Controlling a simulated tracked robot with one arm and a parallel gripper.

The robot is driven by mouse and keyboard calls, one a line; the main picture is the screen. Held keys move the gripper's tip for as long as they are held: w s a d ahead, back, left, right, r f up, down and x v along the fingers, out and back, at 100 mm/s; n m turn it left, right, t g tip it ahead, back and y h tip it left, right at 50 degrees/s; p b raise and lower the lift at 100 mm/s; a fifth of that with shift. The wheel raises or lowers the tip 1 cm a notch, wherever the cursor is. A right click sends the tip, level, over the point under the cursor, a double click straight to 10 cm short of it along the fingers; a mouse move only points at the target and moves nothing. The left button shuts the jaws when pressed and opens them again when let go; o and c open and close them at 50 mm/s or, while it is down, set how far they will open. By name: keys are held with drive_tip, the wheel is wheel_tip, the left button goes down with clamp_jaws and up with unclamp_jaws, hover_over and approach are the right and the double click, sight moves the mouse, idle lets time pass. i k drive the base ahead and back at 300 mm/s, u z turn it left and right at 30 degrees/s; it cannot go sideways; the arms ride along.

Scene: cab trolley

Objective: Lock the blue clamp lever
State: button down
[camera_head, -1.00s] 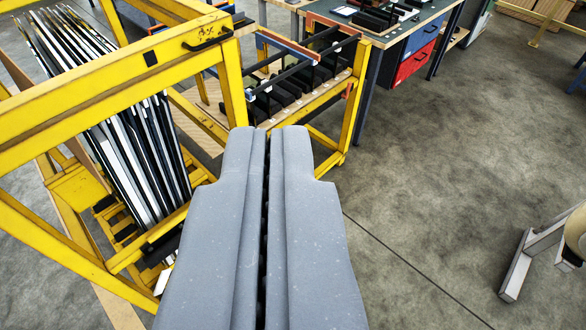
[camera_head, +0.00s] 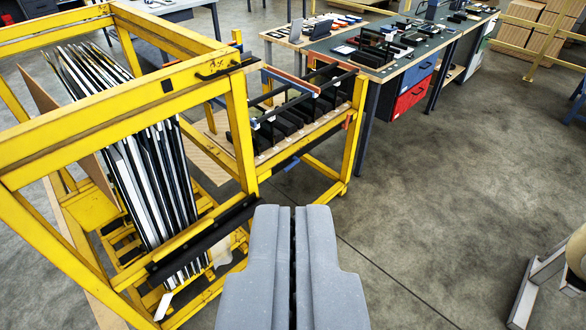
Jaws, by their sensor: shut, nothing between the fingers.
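A small blue piece (camera_head: 292,164), likely the clamp lever, shows at the lower front side of the yellow trolley (camera_head: 239,128), just under its wooden shelf. It is small, and I cannot tell whether it is locked. My gripper (camera_head: 293,208) is shut and empty, with a thin dark seam between its grey fingers. In the picture its tips lie just below the blue piece; they look apart from it, nearer the camera. A small orange-red part (camera_head: 348,120) sits on the trolley's right post.
Dark and white panels (camera_head: 150,170) stand in the trolley's left bay. Black parts stand on its shelf under an orange and blue bar (camera_head: 290,80). A workbench (camera_head: 385,65) with blue and red drawers is behind. Grey floor at right is open; a reel stand (camera_head: 530,295) is lower right.

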sight(295, 160)
drive_tip(key=z, duration=0.35)
drive_tip(key=i, duration=1.95)
drive_tip(key=u, duration=0.1)
